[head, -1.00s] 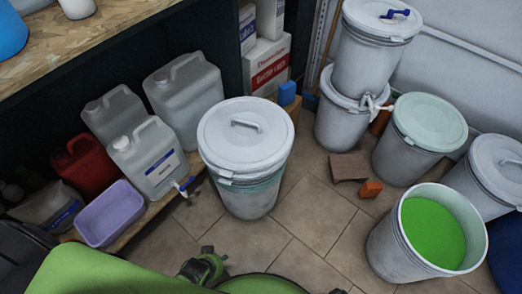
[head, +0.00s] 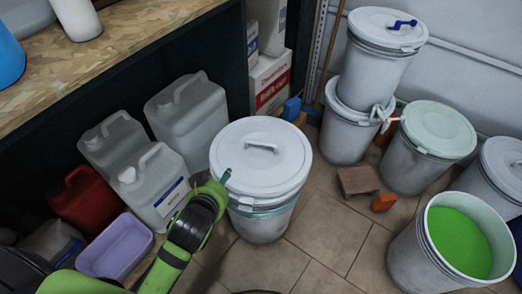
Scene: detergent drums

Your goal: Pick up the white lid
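A white lid (head: 261,153) with a raised bar handle lies on the drum (head: 262,222) in the middle of the head view. My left arm comes up from the lower left. My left gripper (head: 224,177) is at the left edge of this lid, just below its rim in the picture. Its fingers are small and partly hidden by the wrist, so I cannot tell whether they touch the lid or are open. Another white lid (head: 380,25), with a blue tool on it, tops the stacked drums at the back. My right gripper is not in view.
White canisters (head: 186,115), a red canister (head: 84,199) and a lilac tub (head: 115,247) stand left of the drum. A pale green-lidded drum (head: 437,130) and an open drum of green contents (head: 458,240) stand right. Tiled floor (head: 315,235) is clear between them.

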